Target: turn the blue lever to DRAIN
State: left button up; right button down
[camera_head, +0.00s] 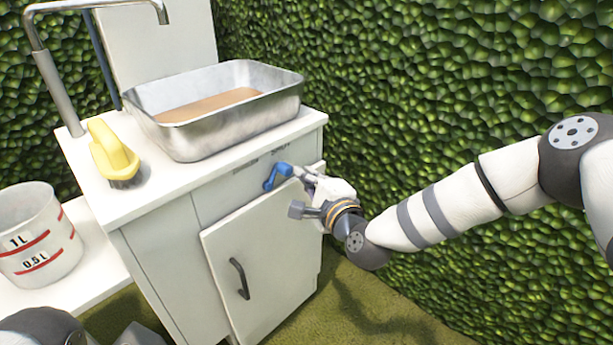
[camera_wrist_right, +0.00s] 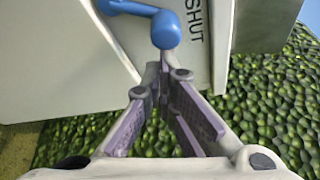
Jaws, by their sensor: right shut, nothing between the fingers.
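The blue lever (camera_head: 277,176) is on the upper front of the white cabinet, under the countertop edge. In the right wrist view the blue lever (camera_wrist_right: 165,29) shows a rounded end above my fingertips and an arm running to the upper left. The word SHUT (camera_wrist_right: 194,22) is printed beside it; the labels in the head view are too small to read. My right gripper (camera_head: 303,178) is beside the lever. Its fingertips (camera_wrist_right: 160,76) are together and empty, just by the rounded end; I cannot tell if they touch it. Only parts of my left arm show, at the lower left.
A metal basin (camera_head: 215,125) with brown contents and a yellow-handled brush (camera_head: 113,152) stand on the countertop. The cabinet door (camera_head: 270,255) has a dark handle (camera_head: 240,278). A white measuring bucket (camera_head: 38,235) stands at left. A green hedge (camera_head: 420,110) borders the right and back.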

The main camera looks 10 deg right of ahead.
pick_arm(q)
jog(key=shift+w+r+p, duration=0.15)
jog(key=shift+r+p, duration=0.35)
jog(key=shift+p, duration=0.05)
pick_arm(e)
jog(key=s+a+r+n+t, duration=0.1)
jog(key=n, duration=0.2)
jog(key=s+a+n+t+y, duration=0.1)
jog(key=a+n, duration=0.1)
jog(key=n, duration=0.2)
jog(key=s+a+r+n+t+y, duration=0.1)
jog(key=n, duration=0.3)
jog(key=shift+a+r, duration=0.15)
jog(key=shift+r, duration=0.2)
jog(key=shift+s+a, duration=0.1)
